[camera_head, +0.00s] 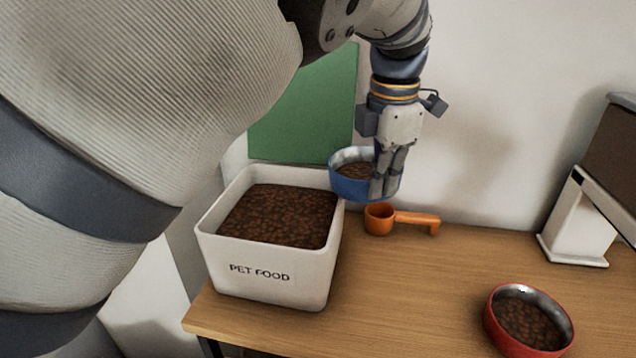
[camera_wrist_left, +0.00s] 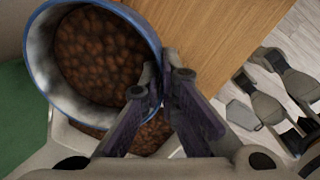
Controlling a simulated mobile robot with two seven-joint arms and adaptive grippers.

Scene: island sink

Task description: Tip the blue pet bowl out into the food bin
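The blue pet bowl (camera_head: 350,187) holds brown kibble and looks roughly level, raised above the table by the back right corner of the food bin. My left gripper (camera_head: 384,187) points down and is shut on the bowl's right rim. In the left wrist view, the fingers (camera_wrist_left: 160,88) straddle the rim of the blue bowl (camera_wrist_left: 38,75), with kibble inside. The white food bin (camera_head: 265,272), labelled PET FOOD, stands at the table's left end and holds kibble. Part of its kibble shows below the bowl in the wrist view. My right gripper is not in view.
An orange scoop (camera_head: 405,219) lies on the wooden table (camera_head: 420,300) right of the bin. A red bowl of kibble (camera_head: 530,322) sits front right. A white and brown appliance (camera_head: 580,222) stands far right. A green panel (camera_head: 308,110) is behind the bin.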

